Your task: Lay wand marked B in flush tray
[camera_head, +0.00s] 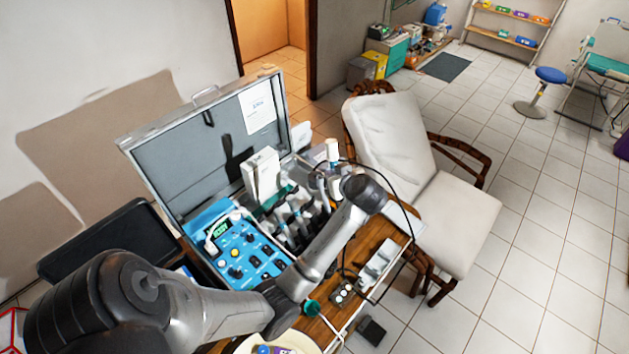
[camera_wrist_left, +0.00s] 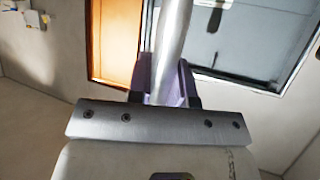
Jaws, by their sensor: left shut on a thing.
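My left arm reaches across the blue-panelled case in the head view, and its gripper is mostly hidden there behind the wrist. In the left wrist view the left gripper (camera_wrist_left: 166,84) is shut on a smooth grey, rod-like wand (camera_wrist_left: 173,35). The wand runs up between the purple fingers. No letter B can be read on it. Several other pale wands (camera_head: 297,214) stand in the case, partly behind the arm. A narrow whitish tray (camera_head: 378,262) lies on the wooden table right of the arm; I cannot tell whether it is the flush tray. My right gripper is not in view.
The open case lid (camera_head: 197,150) stands behind the blue control panel (camera_head: 238,250). A dark cable loops over the table's right side. A cushioned chair (camera_head: 440,205) stands close to the table. A cream round dish (camera_head: 250,343) is at the near edge.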

